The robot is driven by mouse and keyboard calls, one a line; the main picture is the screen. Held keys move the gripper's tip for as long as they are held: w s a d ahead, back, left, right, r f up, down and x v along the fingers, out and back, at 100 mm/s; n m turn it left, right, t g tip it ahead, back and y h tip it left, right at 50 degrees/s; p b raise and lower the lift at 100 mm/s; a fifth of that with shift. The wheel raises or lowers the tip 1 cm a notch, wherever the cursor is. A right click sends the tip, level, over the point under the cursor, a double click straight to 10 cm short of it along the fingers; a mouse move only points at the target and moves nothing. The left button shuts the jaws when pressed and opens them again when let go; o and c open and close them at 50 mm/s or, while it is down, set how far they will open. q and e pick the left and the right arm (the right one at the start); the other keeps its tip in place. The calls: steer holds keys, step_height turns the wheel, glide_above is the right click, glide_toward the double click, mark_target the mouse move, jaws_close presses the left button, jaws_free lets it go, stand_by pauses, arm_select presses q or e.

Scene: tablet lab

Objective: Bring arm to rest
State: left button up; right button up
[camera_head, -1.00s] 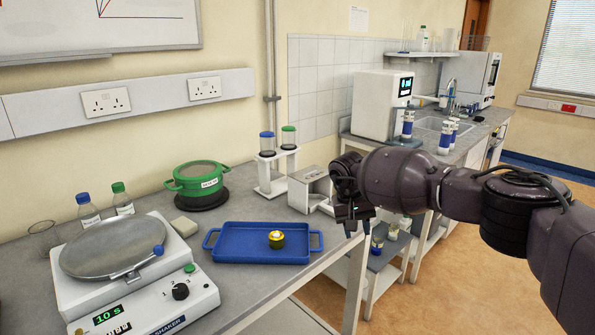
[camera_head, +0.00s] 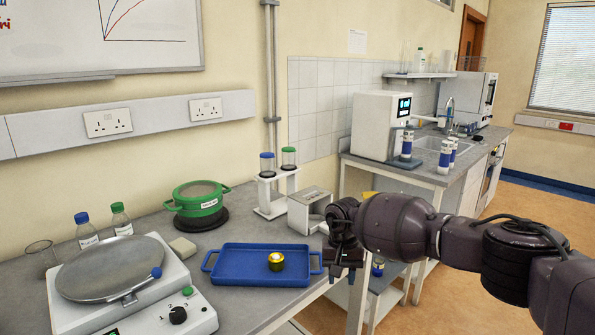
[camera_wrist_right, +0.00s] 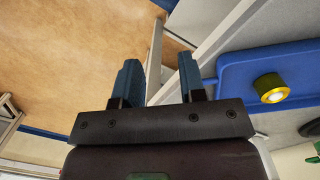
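My right arm (camera_head: 400,224) reaches in from the right in the head view. Its right gripper (camera_head: 343,274) hangs at the table's edge, just right of the blue tray (camera_head: 230,277). In the right wrist view the two blue fingers of the gripper (camera_wrist_right: 160,80) stand apart with nothing between them. A small yellow-gold round piece with a pale top (camera_head: 276,262) sits on the tray; it also shows in the wrist view (camera_wrist_right: 271,88). My left gripper is not in view.
A shaker (camera_head: 130,305) with a round plate stands front left. A green pot (camera_head: 197,199), a white rack (camera_head: 271,199) and a grey-white bracket (camera_head: 305,212) stand along the back. A white shelf unit (camera_head: 385,285) stands beyond the table's right edge. Open floor lies at the right.

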steer(key=s+a+f+m+t+y, duration=0.1)
steer(key=s+a+f+m+y, duration=0.3)
steer(key=s+a+m+y, duration=0.45)
steer(key=s+a+f+m+y, duration=0.4)
steer(key=s+a+m+y, duration=0.4)
steer(key=s+a+m, duration=0.2)
steer(key=s+d+f+m+t+h, duration=0.1)
steer(key=d+m+t+h, duration=0.5)
steer(key=m, duration=1)
steer(key=s+d+f+m+t+h, duration=0.1)
steer(key=s+d+f+m+t, duration=0.1)
steer(key=d+m+t, duration=1.1)
steer(key=s+d+f+m+g+h, duration=0.3)
steer(key=s+d+m, duration=0.5)
steer(key=m, duration=0.3)
steer(key=s+d+f+m+g+h, duration=0.4)
steer(key=s+d+m, duration=0.4)
steer(key=m, duration=0.3)
steer(key=shift+s+d+f+g+h, duration=0.15)
steer(key=shift+d+f+g+h, duration=0.15)
steer(key=shift+f+h, duration=0.65)
